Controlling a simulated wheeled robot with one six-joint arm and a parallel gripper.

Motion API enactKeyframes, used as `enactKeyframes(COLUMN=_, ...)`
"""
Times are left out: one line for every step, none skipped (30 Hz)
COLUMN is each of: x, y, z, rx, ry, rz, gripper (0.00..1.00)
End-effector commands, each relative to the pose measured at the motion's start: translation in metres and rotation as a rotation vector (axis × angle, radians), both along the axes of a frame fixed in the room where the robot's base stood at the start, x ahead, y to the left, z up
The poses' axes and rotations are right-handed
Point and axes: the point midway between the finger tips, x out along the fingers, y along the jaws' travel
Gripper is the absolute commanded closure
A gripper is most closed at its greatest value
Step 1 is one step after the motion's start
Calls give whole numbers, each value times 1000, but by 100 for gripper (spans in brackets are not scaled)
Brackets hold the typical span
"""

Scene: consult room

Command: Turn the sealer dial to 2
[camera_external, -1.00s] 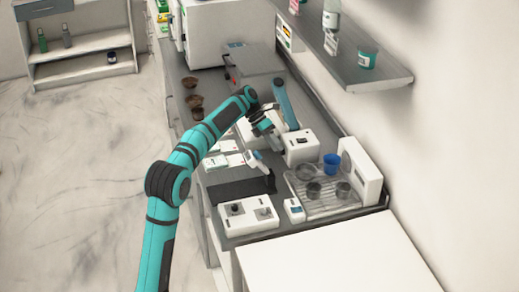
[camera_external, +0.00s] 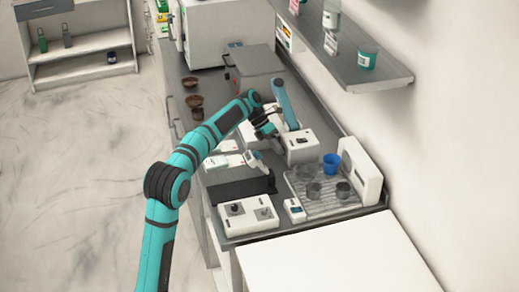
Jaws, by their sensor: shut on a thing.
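My gripper (camera_external: 268,133) is over the middle of the counter, small and dark in the picture. It is shut on what appears to be the sealer dial, at a white device (camera_external: 247,133) partly covered by my arm. The fingertips hide the dial, so its mark and number cannot be read. A white box (camera_external: 301,148) stands just right of my gripper. A blue upright piece (camera_external: 284,100) rises behind my gripper.
A white box with two knobs (camera_external: 247,213) stands at the counter's near end. A drip tray (camera_external: 330,205) with several cups and a blue cup (camera_external: 331,163) is at the right. A shelf (camera_external: 360,75) overhangs the right.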

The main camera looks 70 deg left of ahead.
Motion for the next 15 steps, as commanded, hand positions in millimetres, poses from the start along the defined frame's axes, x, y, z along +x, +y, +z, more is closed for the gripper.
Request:
enactKeyframes(x=0, y=-2, z=2, rx=38, ry=-1, rz=-2, gripper=96)
enactKeyframes(x=0, y=-3, z=1, rx=61, ry=-1, rz=-1, gripper=96)
enactKeyframes(x=0, y=-3, z=1, rx=87, ry=-1, rz=-1, gripper=96)
enactKeyframes(x=0, y=-3, z=1, rx=104, ry=0, rz=-1, gripper=96)
enactKeyframes(x=0, y=-3, z=1, rx=118, ry=0, rz=-1, gripper=96)
enactKeyframes(x=0, y=-3, z=1, rx=133, ry=0, rz=0, gripper=96)
enactKeyframes(x=0, y=-3, z=1, rx=140, ry=0, rz=-1, gripper=96)
enactKeyframes(x=0, y=-3, z=1, rx=146, ry=0, rz=-1, gripper=96)
enactKeyframes(x=0, y=-2, z=1, rx=149, ry=1, rz=-1, gripper=96)
enactKeyframes(x=0, y=-2, z=1, rx=150, ry=0, rz=0, gripper=96)
enactKeyframes(x=0, y=-2, z=1, rx=150, ry=0, rz=0, gripper=96)
enactKeyframes(x=0, y=-2, z=1, rx=149, ry=0, rz=0, gripper=96)
enactKeyframes(x=0, y=-2, z=1, rx=149, ry=0, rz=0, gripper=96)
enactKeyframes(x=0, y=-2, z=1, rx=149, ry=0, rz=0, gripper=96)
enactKeyframes(x=0, y=-2, z=1, rx=149, ry=0, rz=0, gripper=96)
